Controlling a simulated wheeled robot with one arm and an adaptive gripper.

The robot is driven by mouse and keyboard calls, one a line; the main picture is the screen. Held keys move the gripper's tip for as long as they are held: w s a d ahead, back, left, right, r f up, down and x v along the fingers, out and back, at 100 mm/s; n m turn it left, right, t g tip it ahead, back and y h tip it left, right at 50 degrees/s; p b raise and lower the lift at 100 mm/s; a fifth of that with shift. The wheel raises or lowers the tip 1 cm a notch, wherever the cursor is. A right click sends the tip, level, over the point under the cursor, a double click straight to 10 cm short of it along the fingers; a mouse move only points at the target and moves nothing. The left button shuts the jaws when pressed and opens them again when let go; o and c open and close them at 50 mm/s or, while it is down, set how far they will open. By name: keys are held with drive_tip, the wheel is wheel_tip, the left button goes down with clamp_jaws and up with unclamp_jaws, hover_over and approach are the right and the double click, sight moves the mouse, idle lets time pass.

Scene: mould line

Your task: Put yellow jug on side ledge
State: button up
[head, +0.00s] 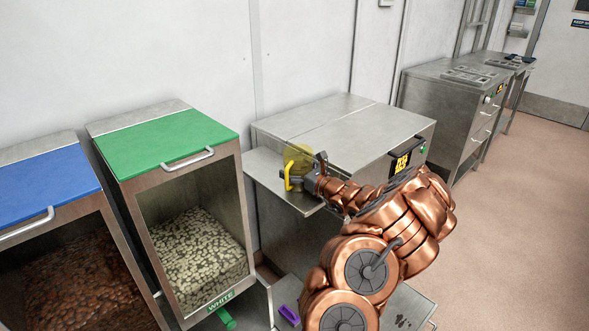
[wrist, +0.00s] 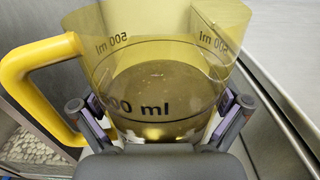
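The yellow jug (head: 297,156) is see-through, with a solid yellow handle, and is upright over the side ledge (head: 264,178), the steel shelf on the left of the machine. In the wrist view the jug (wrist: 165,75) fills the middle, with "500 ml" marks and its handle to the left. My gripper (wrist: 160,105) has one finger on each side of the jug, with the purple pads against its wall. In the head view my gripper (head: 308,172) reaches the jug from the right. I cannot tell whether the jug's base touches the ledge.
The steel machine (head: 345,128) rises right beside the ledge. To the left are a green-lidded bin (head: 165,140) of pale pieces and a blue-lidded bin (head: 45,190) of brown pieces. A purple item (head: 289,315) lies low in front. Open floor (head: 510,220) is on the right.

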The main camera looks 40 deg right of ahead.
drive_tip(key=shift+r, duration=0.1)
drive_tip(key=b, duration=0.2)
hover_over(321, 199)
idle(0.7)
idle(0.6)
